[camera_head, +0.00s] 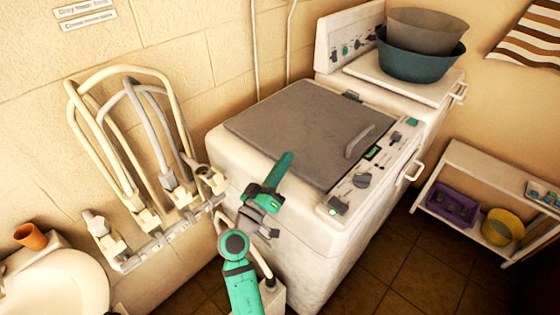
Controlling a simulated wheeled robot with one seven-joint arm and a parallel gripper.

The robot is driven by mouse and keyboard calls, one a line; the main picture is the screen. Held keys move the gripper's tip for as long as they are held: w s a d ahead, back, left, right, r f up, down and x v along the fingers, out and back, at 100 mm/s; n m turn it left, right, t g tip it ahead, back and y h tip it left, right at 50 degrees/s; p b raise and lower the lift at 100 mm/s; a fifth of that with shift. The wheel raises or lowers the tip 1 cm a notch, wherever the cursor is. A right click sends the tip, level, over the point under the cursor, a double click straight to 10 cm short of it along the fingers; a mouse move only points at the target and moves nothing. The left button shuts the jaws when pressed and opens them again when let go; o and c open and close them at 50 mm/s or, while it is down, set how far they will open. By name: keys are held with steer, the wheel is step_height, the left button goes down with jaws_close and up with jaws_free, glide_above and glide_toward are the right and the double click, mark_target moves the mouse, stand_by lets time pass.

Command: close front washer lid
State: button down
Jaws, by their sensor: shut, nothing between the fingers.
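The front washer (290,245) is a white, boxy machine in the middle of the view. Its grey lid (290,115) lies flat over the top and looks closed. A raised grey handle (359,141) sits near the lid's right edge. My gripper (287,158) is shut and empty, with its green fingers pointing up and away. In the picture the fingers overlap the lid's near left edge. I cannot tell whether they touch it. They hide a small part of that edge.
A second white washer (425,108) stands behind, with stacked basins (420,62) on it. Looped hoses and taps (145,150) line the left wall above a white sink (55,285). A low shelf (480,165) stands at the right. Tiled floor (400,250) is clear between it and the washer.

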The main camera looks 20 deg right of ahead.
steer(key=shift+r, duration=0.6)
steer(key=s+a, duration=0.4)
steer(key=a, duration=0.5)
steer(key=s+a+f+n+t+y, duration=0.1)
steer(key=s+a+f+n+y, duration=0.2)
steer(key=f, duration=0.5)
steer(key=s+a+f+n+t+y, duration=0.1)
steer(key=s+a+f+n+y, duration=0.1)
steer(key=s+a+f+y, duration=0.45)
steer(key=s+a+f+n+t+y, duration=0.1)
steer(key=s+f+n+y, duration=0.2)
steer(key=f, duration=0.6)
steer(key=s+a+f+m+y, duration=0.15)
steer(key=s+a+y, duration=0.3)
steer(key=s, duration=0.75)
steer(key=s+a+r+m, duration=0.1)
steer(key=s+r, duration=0.4)
steer(key=s, duration=0.5)
steer(key=shift+s+a+r+m+t+y, duration=0.25)
steer(key=shift+a+m+t+y, duration=0.05)
steer(key=shift+m, duration=0.55)
